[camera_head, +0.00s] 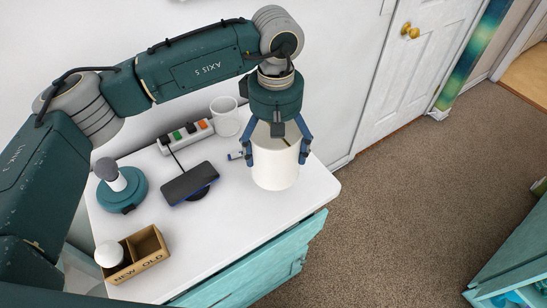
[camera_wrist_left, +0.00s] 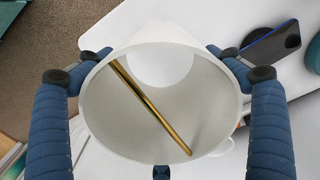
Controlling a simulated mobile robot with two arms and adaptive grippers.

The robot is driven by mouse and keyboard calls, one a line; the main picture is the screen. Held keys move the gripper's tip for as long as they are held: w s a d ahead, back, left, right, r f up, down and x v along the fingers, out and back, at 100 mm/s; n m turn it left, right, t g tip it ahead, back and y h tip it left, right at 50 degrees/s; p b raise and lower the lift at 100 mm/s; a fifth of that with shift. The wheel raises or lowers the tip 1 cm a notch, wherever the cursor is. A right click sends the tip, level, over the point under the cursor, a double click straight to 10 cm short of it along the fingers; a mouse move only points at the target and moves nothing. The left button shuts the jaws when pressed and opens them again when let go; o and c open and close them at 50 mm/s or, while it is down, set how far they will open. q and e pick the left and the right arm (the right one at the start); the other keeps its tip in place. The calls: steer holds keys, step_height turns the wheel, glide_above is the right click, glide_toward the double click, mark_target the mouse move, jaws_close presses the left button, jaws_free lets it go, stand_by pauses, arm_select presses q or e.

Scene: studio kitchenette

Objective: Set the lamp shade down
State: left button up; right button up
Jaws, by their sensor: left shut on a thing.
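The lamp shade (camera_head: 275,165) is a cream-white open cylinder over the right part of the white cabinet top. My left gripper (camera_head: 278,150) comes down from above, shut on the shade, with blue fingers on opposite sides of its upper part. In the left wrist view I look down into the shade (camera_wrist_left: 105,115); a brass bar (camera_wrist_left: 150,105) crosses its opening and white surface shows through the far end. I cannot tell whether its lower rim touches the top. The teal lamp base (camera_head: 125,193) stands at the left, with a white stem and grey tip. My right gripper is not in view.
A dark phone (camera_head: 189,183) on a stand, a power strip (camera_head: 186,136) and a white cup (camera_head: 225,116) stand left of the shade. A NEW/OLD box (camera_head: 152,257) with a white bulb (camera_head: 109,254) sits front left. The white top (camera_head: 235,225) is clear in front.

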arm_select(q)
step_height(320, 180, down, 6)
steer(key=shift+f+p, duration=0.2)
steer(key=shift+p, duration=0.65)
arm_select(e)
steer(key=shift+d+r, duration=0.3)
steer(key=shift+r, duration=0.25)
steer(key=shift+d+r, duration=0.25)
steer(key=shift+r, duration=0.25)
arm_select(q)
steer(key=shift+f+b, duration=0.2)
steer(key=shift+b, duration=0.1)
steer(key=o, duration=1.4)
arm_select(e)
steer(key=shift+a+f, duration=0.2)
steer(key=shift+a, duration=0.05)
arm_select(q)
steer(key=shift+r, duration=0.1)
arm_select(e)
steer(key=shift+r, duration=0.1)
